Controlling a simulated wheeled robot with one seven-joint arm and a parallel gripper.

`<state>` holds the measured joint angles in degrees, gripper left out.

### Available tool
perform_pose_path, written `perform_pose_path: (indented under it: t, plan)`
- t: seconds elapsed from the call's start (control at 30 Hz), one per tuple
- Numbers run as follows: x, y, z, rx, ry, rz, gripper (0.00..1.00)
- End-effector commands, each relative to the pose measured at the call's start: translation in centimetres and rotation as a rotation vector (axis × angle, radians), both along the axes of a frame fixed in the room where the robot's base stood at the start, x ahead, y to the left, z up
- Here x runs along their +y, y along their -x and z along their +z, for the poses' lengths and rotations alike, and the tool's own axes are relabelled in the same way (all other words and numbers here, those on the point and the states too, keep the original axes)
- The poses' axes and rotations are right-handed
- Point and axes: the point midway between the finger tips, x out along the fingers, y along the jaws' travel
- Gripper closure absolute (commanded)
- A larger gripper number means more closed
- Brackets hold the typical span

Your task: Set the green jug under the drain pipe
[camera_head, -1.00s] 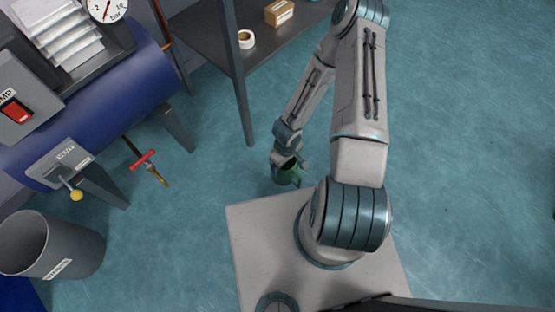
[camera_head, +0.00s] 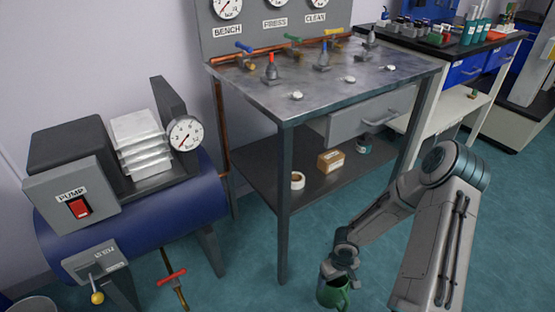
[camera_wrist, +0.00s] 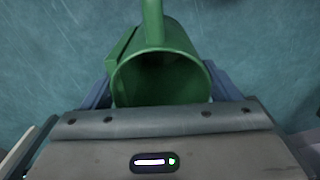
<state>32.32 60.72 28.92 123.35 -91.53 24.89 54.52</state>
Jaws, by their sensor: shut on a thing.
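The green jug (camera_head: 333,295) is held low above the teal floor, near the bottom edge of the head view. My gripper (camera_head: 342,272) is shut on it. In the wrist view the jug (camera_wrist: 160,45) sits between the two blue-grey fingers of my gripper (camera_wrist: 162,88), its open mouth facing the camera and its handle pointing away. Its inside is dark and looks empty. The drain pipe (camera_head: 181,293), a thin brass-coloured pipe with a red valve handle (camera_head: 171,276), comes down under the blue tank (camera_head: 150,215) at left. The jug is apart from it, well to the right.
A steel bench (camera_head: 330,75) stands behind, with a lower shelf (camera_head: 260,165) holding a tape roll and a box. Its front leg (camera_head: 284,210) stands between the jug and the drain pipe. A grey bin (camera_head: 32,304) shows at bottom left. Open floor (camera_head: 245,285) lies between.

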Motion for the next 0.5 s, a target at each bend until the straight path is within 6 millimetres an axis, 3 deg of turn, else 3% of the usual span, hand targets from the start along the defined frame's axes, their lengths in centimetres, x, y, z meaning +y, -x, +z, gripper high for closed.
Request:
perform_pose_path:
  t: [0.23,0.5]
  plan:
    - [-1.8,-3.0,5.2,-0.009,0.003,-0.098,0.88]
    - [-2.1,-5.4,12.1,-0.012,0.003,-0.209,0.88]
